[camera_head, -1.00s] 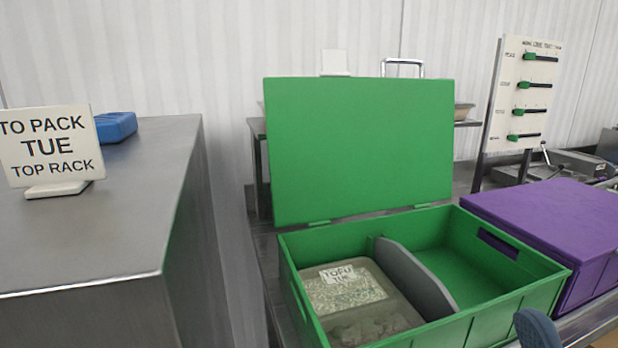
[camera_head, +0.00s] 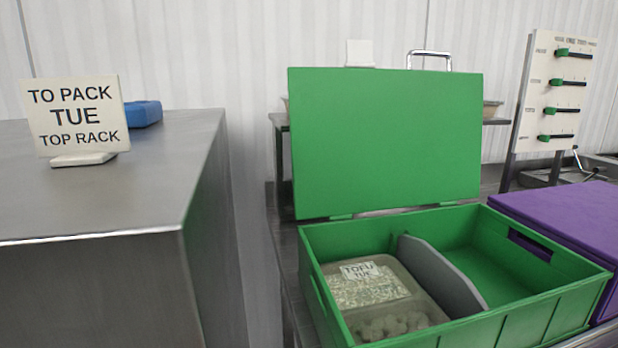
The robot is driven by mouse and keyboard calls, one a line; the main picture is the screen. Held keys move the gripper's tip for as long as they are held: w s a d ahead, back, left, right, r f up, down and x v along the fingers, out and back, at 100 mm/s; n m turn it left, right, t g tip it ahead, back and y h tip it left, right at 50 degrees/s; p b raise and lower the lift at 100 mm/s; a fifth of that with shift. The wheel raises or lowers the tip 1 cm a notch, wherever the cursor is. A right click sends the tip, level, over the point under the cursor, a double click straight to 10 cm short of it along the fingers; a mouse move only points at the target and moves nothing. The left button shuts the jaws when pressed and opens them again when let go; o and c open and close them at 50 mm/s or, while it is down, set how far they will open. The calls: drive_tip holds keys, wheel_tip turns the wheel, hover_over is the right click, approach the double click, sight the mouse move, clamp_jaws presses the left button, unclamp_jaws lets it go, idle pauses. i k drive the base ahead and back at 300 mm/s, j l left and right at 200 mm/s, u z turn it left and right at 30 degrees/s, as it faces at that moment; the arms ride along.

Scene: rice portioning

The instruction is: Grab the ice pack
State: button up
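A blue block (camera_head: 145,114), which looks like the ice pack, lies on the steel counter at the left. The white sign reading "TO PACK TUE TOP RACK" (camera_head: 75,117) stands in front of it and hides part of it. My gripper is not in view.
An open green crate (camera_head: 520,325) holds a grey divider (camera_head: 440,275) and a tray labelled "TOFU TUE" (camera_head: 368,290); its right compartment looks empty. Its raised lid (camera_head: 385,145) stands behind. A purple box (camera_head: 570,220) is at the right. The steel counter (camera_head: 150,185) has free room in front.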

sight(138, 113)
drive_tip(key=j+u, duration=0.2)
drive_tip(key=j, duration=0.25)
drive_tip(key=i+j+u, duration=0.2)
drive_tip(key=j, duration=0.2)
drive_tip(key=j+u, duration=0.2)
drive_tip(key=j, duration=0.2)
drive_tip(key=i+j, duration=0.15)
drive_tip(key=j, duration=0.25)
drive_tip(key=i+j, duration=0.1)
drive_tip(key=j, duration=0.35)
